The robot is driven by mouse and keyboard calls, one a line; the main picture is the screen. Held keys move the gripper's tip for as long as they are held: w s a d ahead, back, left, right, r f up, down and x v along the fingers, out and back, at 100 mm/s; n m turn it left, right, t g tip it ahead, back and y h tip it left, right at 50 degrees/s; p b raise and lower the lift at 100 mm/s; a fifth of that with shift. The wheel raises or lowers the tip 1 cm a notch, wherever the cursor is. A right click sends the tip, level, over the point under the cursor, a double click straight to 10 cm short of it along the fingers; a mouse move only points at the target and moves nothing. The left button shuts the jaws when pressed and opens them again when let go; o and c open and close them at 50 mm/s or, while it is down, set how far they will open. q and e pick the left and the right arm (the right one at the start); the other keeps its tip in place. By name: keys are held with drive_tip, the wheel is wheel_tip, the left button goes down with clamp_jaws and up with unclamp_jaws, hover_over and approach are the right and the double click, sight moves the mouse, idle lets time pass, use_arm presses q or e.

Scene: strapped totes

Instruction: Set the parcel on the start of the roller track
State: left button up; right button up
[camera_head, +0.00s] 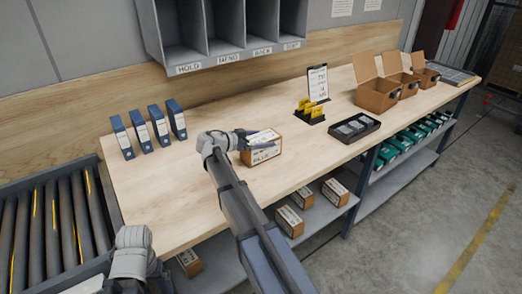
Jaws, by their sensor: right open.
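The parcel (262,152) is a small brown box with a printed white label, resting on the wooden workbench (180,184) near its middle. My right gripper (249,137) is open at the parcel's upper left side. Its wrist hides part of that side, and I cannot tell whether the fingers touch the box. The roller track (50,223), with dark rollers and yellow stripes, lies at the lower left beside the bench end. Part of my left arm shows near the track, but its gripper is not in view.
Blue binders (159,125) stand at the bench's back left. A black tray (352,128), yellow cards with a clipboard (317,83) and open cartons (378,95) stand to the right. Grey pigeonholes (226,25) hang above. More boxes (289,221) sit on the lower shelf.

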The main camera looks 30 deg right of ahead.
clamp_jaws()
idle(0.8)
